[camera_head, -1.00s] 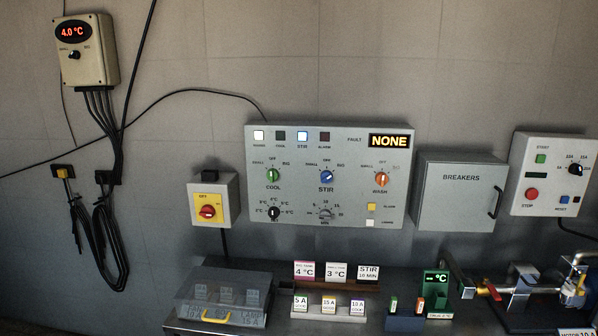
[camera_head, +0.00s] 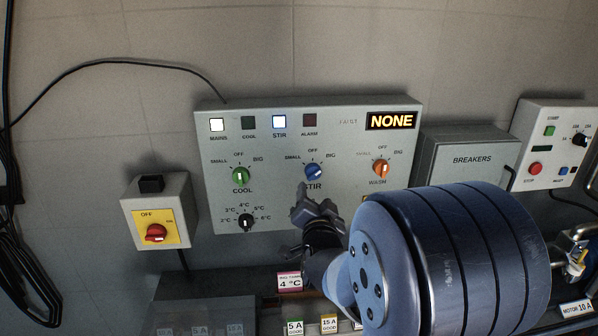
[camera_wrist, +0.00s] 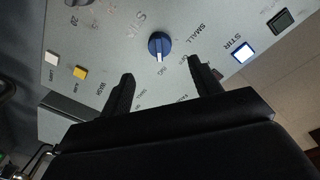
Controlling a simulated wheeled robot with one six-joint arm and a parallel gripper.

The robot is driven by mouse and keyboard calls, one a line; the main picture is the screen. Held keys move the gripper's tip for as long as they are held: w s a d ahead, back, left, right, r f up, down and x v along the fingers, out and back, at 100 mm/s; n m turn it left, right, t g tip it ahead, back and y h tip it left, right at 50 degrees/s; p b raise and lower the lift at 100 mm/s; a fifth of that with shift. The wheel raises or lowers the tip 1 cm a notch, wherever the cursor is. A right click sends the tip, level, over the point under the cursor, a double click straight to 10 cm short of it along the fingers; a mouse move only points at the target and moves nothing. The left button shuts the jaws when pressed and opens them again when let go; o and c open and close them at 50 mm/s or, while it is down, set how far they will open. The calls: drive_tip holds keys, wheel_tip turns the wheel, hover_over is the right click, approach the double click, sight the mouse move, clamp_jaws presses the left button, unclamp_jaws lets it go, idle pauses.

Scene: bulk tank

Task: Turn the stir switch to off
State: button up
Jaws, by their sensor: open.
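The stir switch is a blue knob (camera_head: 314,172) in the middle of the grey control panel (camera_head: 285,203), above the STIR label. In the wrist view the blue knob (camera_wrist: 159,44) has a white mark that points toward BIG. My gripper (camera_head: 316,203) is in front of the panel, just below the knob, and hides part of the lower panel. In the wrist view my gripper (camera_wrist: 161,75) is open, its fingers apart and empty. The knob lies beyond the gap between the fingertips, not gripped. The STIR lamp (camera_head: 279,121) is lit.
The red rotary switch (camera_head: 156,233) is at left, the breakers box (camera_head: 470,150) at right. The fault display (camera_head: 391,121) reads NONE.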

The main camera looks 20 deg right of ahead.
sight(313, 177)
drive_tip(key=p+x, duration=0.3)
drive_tip(key=x, duration=0.7)
drive_tip(key=shift+d, duration=0.1)
drive_tip(key=shift+c, duration=0.2)
drive_tip(key=c, duration=1)
drive_tip(key=shift+o, duration=0.2)
